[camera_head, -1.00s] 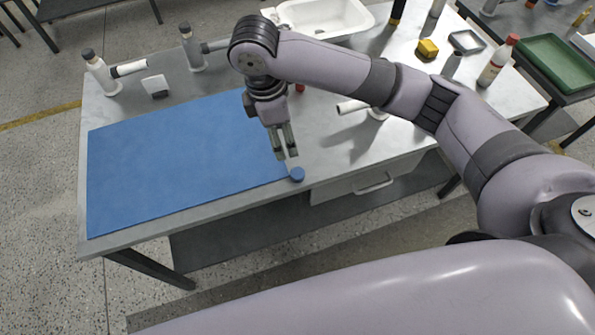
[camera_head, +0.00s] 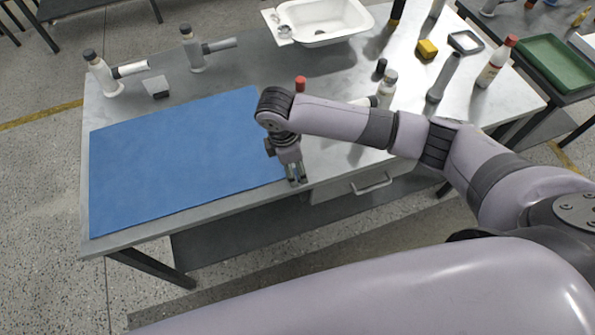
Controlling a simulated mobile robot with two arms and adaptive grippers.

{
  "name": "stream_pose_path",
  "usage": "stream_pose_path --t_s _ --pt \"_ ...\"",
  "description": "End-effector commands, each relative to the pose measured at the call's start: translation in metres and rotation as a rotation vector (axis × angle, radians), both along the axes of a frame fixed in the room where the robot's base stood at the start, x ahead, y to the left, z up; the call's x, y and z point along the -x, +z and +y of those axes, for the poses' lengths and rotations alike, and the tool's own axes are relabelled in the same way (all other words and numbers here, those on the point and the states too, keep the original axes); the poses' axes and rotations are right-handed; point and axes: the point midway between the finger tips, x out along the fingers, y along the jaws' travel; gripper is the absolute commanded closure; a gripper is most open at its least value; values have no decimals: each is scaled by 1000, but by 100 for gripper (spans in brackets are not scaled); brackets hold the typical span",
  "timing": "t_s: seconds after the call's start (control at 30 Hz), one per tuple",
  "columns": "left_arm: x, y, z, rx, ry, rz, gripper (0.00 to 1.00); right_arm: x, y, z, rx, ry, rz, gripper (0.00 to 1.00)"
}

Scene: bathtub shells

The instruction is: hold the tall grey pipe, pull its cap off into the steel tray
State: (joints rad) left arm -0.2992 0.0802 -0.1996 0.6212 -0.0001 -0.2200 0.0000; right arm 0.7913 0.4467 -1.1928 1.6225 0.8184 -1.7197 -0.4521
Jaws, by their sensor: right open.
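A plain tall grey pipe (camera_head: 444,77) stands on the right part of the table; no separate cap is clear on it. A grey pipe with a side branch (camera_head: 194,52) and dark top stands at the back left, so I cannot tell for sure which is the task's pipe. A small grey-rimmed tray (camera_head: 466,42), perhaps the steel tray, lies at the back right. My right gripper (camera_head: 296,178) is open, pointing down at the table's front edge by the blue mat's corner, far from both pipes. The small blue disc there is hidden now. My left gripper is out of view.
The blue mat (camera_head: 170,160) covers the table's left half. My right arm crosses the table's front right.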

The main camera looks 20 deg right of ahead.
Motion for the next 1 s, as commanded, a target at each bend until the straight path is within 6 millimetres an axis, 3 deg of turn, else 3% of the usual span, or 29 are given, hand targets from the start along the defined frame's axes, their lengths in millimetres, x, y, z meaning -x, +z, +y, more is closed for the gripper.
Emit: stream_pose_path --t_s 0.2,0.47,1.0 --pt "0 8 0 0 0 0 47 0 -27 -6 1 -2 1 45" --pt "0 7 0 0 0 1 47 0 -32 -6 0 -1 -1 45" --pt "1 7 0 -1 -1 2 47 0 -32 -6 -1 -1 -1 78"
